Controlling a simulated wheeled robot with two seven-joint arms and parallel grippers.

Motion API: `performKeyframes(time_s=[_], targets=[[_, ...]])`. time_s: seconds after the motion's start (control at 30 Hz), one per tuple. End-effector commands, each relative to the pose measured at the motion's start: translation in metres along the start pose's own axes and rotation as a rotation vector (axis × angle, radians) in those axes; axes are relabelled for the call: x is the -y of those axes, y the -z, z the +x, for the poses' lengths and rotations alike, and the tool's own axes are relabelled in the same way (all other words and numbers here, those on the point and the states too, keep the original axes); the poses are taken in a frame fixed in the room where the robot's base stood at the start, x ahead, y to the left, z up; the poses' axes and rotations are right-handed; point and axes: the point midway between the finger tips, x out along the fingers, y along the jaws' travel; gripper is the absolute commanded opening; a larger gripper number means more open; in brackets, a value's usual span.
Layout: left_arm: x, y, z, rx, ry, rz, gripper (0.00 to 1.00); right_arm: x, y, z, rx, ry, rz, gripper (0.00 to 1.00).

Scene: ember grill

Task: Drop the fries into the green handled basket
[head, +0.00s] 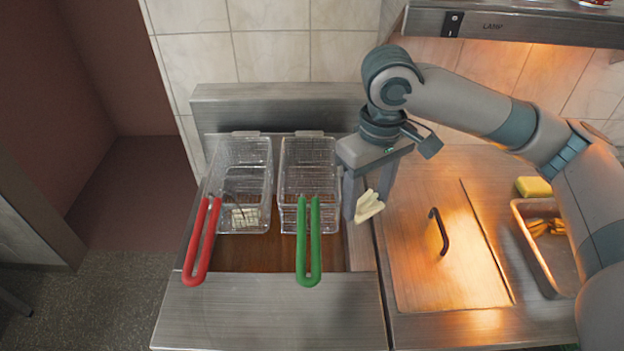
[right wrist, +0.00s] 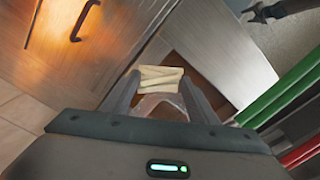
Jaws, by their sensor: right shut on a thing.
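My right gripper (head: 367,200) is shut on a small bundle of pale fries (head: 369,206). It holds them above the fryer's right edge, to the right of the green handled basket (head: 308,165). In the right wrist view the fries (right wrist: 161,79) sit between the fingertips, and the green handle (right wrist: 285,92) is off to the right. The green handled basket looks empty. The red handled basket (head: 244,165) stands to its left, with something pale at its bottom. My left gripper is not in the head view.
The fryer (head: 250,312) has brown oil around the baskets. To the right are a steel lid (head: 470,285) with a dark handle, a tray (head: 535,255) of fries under the lamp, and a yellow block (head: 534,187). A lamp hood (head: 540,28) hangs above.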

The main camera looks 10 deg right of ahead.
Motion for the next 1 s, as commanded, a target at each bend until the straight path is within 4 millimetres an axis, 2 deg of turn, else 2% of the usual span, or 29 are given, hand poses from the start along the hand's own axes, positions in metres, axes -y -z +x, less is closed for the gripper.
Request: performKeyframes(time_s=[0.1, 1.0], targets=[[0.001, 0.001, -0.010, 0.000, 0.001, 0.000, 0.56, 0.000, 0.011, -0.011, -0.003, 0.001, -0.134, 0.33], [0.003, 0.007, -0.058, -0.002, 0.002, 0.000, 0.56, -0.003, 0.086, -0.069, -0.014, -0.009, -1.208, 0.33]])
